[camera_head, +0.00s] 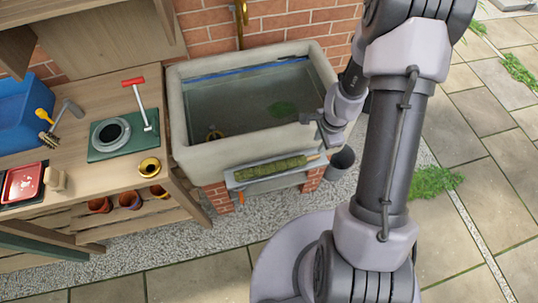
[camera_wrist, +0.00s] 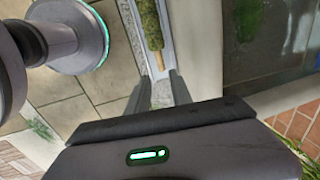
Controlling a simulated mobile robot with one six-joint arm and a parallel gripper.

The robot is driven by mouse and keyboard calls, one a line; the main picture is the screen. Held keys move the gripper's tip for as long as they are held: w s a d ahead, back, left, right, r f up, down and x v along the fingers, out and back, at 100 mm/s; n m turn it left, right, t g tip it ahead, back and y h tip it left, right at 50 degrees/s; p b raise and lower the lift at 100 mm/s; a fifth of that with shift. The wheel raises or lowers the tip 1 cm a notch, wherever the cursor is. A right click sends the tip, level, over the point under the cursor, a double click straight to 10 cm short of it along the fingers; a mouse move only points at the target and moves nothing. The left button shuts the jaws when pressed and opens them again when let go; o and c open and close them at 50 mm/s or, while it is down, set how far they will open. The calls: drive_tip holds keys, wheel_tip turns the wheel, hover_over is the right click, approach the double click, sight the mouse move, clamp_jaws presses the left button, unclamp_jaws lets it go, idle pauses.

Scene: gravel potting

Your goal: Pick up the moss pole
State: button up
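The moss pole (camera_head: 270,168) is a green, mossy rod with a bare tan stick at its right end. It lies in a narrow grey tray (camera_head: 231,184) along the front of the stone sink. In the wrist view the moss pole (camera_wrist: 151,25) is at the top, its bare stick pointing toward my fingers. My gripper (camera_head: 325,133) is above the sink's front right corner, near the stick end of the pole. In the wrist view my gripper (camera_wrist: 156,80) has its two fingers apart with nothing between them. I see no contact with the pole.
The stone sink (camera_head: 178,110) holds water and a green leafy thing. A dark bucket (camera_head: 341,163) stands on the gravel by its right front. A wooden bench (camera_head: 80,140) at left carries tools, a blue bin (camera_head: 22,105) and a green board (camera_head: 100,152). Paving at right is open.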

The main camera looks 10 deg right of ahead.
drive_tip(key=b, duration=0.5)
hover_over(311, 157)
drive_tip(key=f, duration=0.9)
drive_tip(key=shift+s+d+f, duration=0.1)
drive_tip(key=shift+s+d, duration=0.1)
drive_tip(key=shift+s, duration=0.2)
drive_tip(key=f+b, duration=0.2)
drive_tip(key=f, duration=0.1)
drive_tip(key=f+b, duration=0.2)
drive_tip(key=shift+w+a, duration=0.15)
drive_tip(key=shift+w, duration=0.2)
drive_tip(key=shift+r, duration=0.2)
clamp_jaws()
